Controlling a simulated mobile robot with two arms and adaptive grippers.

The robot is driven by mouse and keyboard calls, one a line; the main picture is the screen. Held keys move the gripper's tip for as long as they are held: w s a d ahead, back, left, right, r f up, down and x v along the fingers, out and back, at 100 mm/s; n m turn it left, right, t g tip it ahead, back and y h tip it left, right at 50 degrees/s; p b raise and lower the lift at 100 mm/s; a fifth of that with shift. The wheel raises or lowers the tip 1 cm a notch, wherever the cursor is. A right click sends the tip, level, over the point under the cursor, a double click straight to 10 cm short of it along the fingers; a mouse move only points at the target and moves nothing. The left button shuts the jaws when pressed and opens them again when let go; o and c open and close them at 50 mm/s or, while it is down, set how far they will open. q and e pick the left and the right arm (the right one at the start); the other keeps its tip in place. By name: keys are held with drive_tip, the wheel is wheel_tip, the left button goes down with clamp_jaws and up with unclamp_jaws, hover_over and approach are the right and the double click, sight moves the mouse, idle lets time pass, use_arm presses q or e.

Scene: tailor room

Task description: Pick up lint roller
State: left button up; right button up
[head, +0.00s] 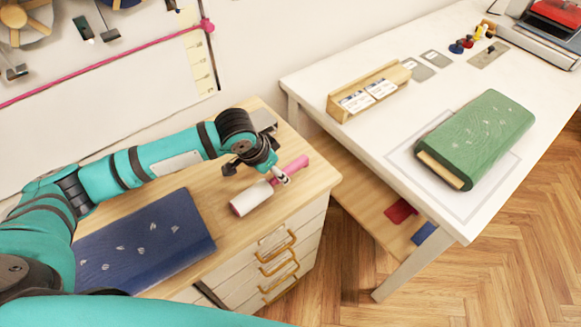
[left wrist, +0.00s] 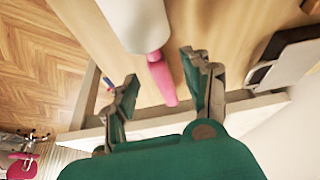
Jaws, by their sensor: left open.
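The lint roller lies on the wooden top of a drawer cabinet, with its white roll (head: 251,198) toward the front left and its pink handle (head: 296,164) toward the back right. My left gripper (head: 258,174) is open just over the roller, near where handle and roll meet. In the left wrist view, the pink handle (left wrist: 161,78) shows between the two spread fingers (left wrist: 165,80), and the white roll (left wrist: 135,22) is at the top. The fingers are not closed on the handle. My right gripper is not in view.
Dark blue folded cloth (head: 145,240) lies left on the cabinet top (head: 205,190). A grey object (head: 263,120) sits behind my gripper, near the wall. A white table (head: 355,135) at right holds a green block (head: 475,138) and a wooden card holder (head: 368,92).

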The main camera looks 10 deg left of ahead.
sight(288, 172)
use_arm(q)
drive_tip(key=x, duration=0.3)
drive_tip(key=shift+w+d+f, duration=0.1)
drive_tip(key=shift+w+d, duration=0.1)
drive_tip(key=shift+d, duration=0.05)
clamp_jaws()
